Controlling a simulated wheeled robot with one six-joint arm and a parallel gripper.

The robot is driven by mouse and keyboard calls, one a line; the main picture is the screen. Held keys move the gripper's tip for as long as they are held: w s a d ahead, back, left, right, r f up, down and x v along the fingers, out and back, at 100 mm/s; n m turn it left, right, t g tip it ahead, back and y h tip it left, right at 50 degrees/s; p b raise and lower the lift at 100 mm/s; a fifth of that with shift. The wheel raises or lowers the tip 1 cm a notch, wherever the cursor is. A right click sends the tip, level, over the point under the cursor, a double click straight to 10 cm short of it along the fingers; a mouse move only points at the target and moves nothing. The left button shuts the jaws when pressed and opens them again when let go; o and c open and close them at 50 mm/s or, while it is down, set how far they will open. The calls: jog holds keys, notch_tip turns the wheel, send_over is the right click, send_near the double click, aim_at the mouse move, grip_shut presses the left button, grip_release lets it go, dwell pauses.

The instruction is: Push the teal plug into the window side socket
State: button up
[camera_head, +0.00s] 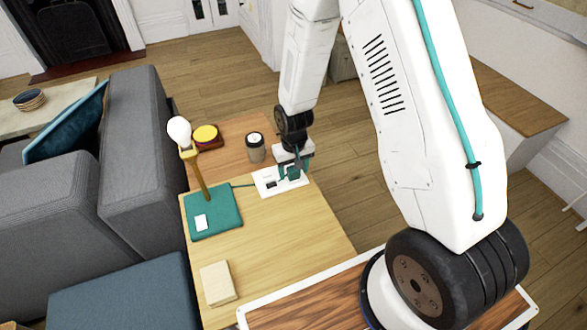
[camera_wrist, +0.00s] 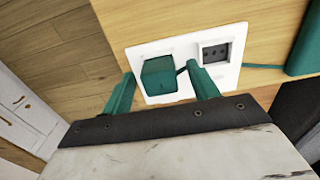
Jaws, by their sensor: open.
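The teal plug (camera_wrist: 159,78) stands over the left half of the white socket plate (camera_wrist: 222,33) in the wrist view and hides the socket there. Whether it is fully seated or slightly raised I cannot tell. The other socket (camera_wrist: 214,54) is dark and empty. My gripper (camera_wrist: 160,70) is open, with one teal finger on each side of the plug; a small gap shows at both sides. In the head view my gripper (camera_head: 295,164) is at the right end of the plate (camera_head: 265,175), around the plug (camera_head: 293,174). The plug's cord runs left to the lamp.
A lamp with a teal base (camera_head: 228,207) and white bulb (camera_head: 179,131) stands left on the wooden table (camera_head: 275,235). A dark jar (camera_head: 255,148) and a yellow-topped item (camera_head: 205,134) are behind the plate. A beige block (camera_head: 217,282) lies at the front. The middle is clear.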

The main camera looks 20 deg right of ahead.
jog(key=shift+r, duration=0.1)
jog(key=shift+r, duration=3.4)
jog(key=shift+w, duration=0.1)
